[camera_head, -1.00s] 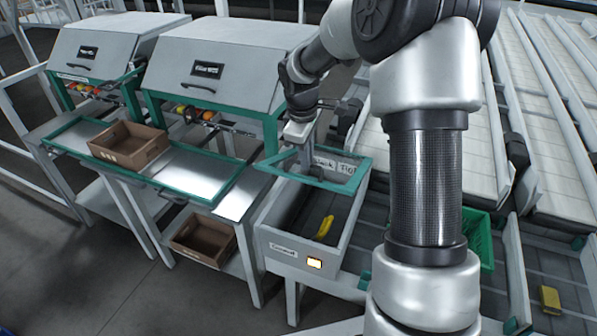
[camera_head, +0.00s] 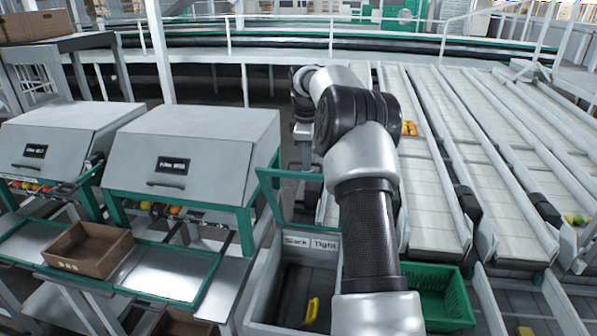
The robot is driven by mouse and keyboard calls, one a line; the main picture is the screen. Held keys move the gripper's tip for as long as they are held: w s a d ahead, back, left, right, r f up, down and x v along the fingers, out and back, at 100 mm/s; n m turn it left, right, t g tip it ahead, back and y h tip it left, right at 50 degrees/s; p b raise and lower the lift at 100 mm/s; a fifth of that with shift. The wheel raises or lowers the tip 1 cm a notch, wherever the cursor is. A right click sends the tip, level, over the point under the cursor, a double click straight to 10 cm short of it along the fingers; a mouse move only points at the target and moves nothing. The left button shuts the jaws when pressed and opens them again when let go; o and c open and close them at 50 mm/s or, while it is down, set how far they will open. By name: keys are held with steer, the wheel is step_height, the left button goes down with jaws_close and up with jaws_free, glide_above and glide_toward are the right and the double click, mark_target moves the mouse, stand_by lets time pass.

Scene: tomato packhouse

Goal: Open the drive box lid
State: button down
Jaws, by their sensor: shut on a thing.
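The drive box (camera_head: 262,272) is a grey open-topped box at the lower middle, with "Slack" and "Tight" labels on its inner back wall. Its lid (camera_head: 267,188) is a green frame that stands raised, steeply tilted up, at the back of the box. A yellow lever (camera_head: 312,310) shows inside the box. My gripper (camera_head: 305,166) is shut on the lid's upper edge, behind and left of my arm. My arm hides the lid's right part, and the fingertips are small and hard to make out.
A green crate (camera_head: 440,297) stands right of the box, partly behind my arm. Two grey hooded machines stand at left, with a brown carton (camera_head: 88,250) on the tray before them. Sloping white conveyor lanes (camera_head: 432,170) fill the right side.

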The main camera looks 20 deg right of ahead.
steer(key=shift+w+d, duration=0.9)
steer(key=shift+f, duration=0.1)
steer(key=c, duration=2.2)
jaws_free()
steer(key=o, duration=0.4)
steer(key=shift+w+f, duration=0.1)
steer(key=shift+w, duration=0.05)
steer(key=shift+c, duration=0.2)
steer(key=v, duration=1.2)
steer(key=shift+r, duration=0.3)
steer(key=shift+w, duration=0.15)
